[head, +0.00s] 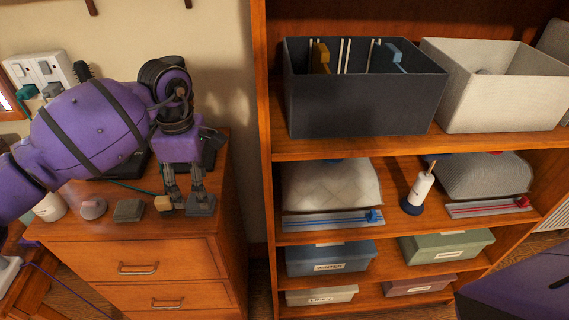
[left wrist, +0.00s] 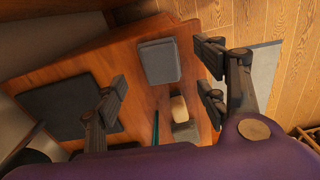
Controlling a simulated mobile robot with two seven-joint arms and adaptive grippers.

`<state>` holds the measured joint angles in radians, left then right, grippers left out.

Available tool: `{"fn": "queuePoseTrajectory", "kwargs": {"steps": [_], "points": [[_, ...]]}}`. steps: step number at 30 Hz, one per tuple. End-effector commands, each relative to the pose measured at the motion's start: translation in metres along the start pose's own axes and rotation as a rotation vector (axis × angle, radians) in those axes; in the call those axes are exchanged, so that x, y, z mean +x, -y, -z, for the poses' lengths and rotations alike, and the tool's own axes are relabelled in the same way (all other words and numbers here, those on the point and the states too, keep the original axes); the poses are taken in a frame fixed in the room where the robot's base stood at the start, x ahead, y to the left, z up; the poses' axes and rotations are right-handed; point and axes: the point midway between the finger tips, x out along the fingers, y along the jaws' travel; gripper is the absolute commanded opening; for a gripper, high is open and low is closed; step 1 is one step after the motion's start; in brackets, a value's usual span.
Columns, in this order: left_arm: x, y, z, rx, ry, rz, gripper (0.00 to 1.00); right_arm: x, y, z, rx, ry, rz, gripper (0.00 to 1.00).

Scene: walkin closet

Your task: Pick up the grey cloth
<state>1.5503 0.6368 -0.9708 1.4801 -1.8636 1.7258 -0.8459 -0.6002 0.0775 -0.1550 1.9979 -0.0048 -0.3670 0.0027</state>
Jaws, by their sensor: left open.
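The grey cloth (left wrist: 159,61) looks like a small dark grey folded rectangle lying flat on the wooden dresser top. In the head view the cloth (head: 201,207) is near the dresser's front right corner, partly behind my left gripper's fingers. My left gripper (head: 185,196) points down above this end of the dresser, open and empty. In the left wrist view its fingers (left wrist: 165,88) stand wide apart, with the cloth between and slightly beyond them. I cannot tell the exact height above the cloth. My right gripper is out of view.
A small beige block (head: 163,203), a grey-green block (head: 129,210) and a round grey object (head: 93,207) lie left of the cloth. A dark flat panel (left wrist: 65,107) lies behind. A tall wooden shelf (head: 262,150) with bins stands to the right.

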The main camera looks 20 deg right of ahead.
Motion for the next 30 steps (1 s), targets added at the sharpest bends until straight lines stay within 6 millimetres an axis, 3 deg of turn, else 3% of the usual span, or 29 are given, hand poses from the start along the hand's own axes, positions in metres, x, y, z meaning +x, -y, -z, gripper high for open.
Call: {"fn": "queuePoseTrajectory", "kwargs": {"steps": [9,17,26,30], "points": [[0.047,0.001,0.0,0.0,0.001,0.002,0.66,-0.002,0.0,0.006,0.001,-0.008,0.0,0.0],[0.051,0.001,0.0,0.001,0.0,0.001,0.66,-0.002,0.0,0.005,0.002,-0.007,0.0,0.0],[0.051,0.001,0.0,0.0,0.0,0.001,0.3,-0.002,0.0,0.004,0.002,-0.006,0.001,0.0],[0.051,0.001,0.0,0.0,0.0,0.001,0.28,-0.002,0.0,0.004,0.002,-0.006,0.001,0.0]]}}
